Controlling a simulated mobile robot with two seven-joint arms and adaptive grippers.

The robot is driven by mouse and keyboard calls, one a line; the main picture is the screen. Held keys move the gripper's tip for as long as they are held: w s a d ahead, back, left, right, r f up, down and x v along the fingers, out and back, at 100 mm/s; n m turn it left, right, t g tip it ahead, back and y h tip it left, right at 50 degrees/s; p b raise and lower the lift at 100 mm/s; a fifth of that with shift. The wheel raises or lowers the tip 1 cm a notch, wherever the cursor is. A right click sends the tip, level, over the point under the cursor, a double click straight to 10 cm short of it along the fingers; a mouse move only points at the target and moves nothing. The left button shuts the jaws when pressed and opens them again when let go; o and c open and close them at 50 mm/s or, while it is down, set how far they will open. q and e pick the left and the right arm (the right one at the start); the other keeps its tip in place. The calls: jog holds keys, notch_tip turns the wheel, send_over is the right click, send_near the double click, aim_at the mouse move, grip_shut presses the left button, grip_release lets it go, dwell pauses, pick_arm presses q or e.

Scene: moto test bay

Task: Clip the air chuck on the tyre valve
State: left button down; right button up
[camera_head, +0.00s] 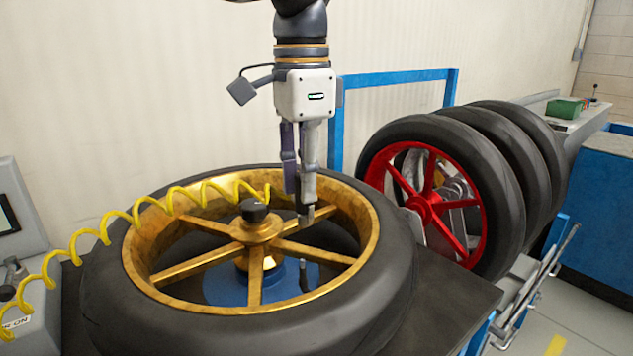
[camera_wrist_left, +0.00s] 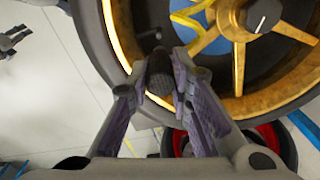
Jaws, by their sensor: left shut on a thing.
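The wheel lies flat, with a black tyre (camera_head: 395,300) and a gold spoked rim (camera_head: 150,262). My left gripper (camera_head: 306,208) points down over the right part of the rim opening, beside the hub. In the left wrist view its fingers (camera_wrist_left: 168,85) are closed on a dark ribbed cylinder, the air chuck (camera_wrist_left: 160,72), near the gold rim edge. The fingers mostly hide the chuck in the head view. A yellow coiled hose (camera_head: 105,235) comes from the left and ends near the gripper. My right gripper is not in view.
A black knob (camera_head: 254,210) stands up at the wheel hub. A red-rimmed wheel (camera_head: 425,203) and other upright tyres stand at the right, by a blue frame (camera_head: 395,80). A grey machine (camera_head: 22,215) is at the left edge. The space above the wheel is mostly open.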

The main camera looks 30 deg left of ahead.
aim_at(301, 218)
pick_arm(q)
jog(key=shift+s+f, duration=0.2)
jog(key=shift+f, duration=0.15)
jog(key=f, duration=0.3)
jog(key=shift+s+a, duration=0.1)
jog(key=shift+s, duration=0.1)
jog(key=shift+w+f, duration=0.1)
jog(key=shift+f, duration=0.85)
jog(key=shift+f, duration=0.85)
dwell(1.8)
jog(key=c, duration=1)
grip_release()
jog(key=shift+r, duration=3.5)
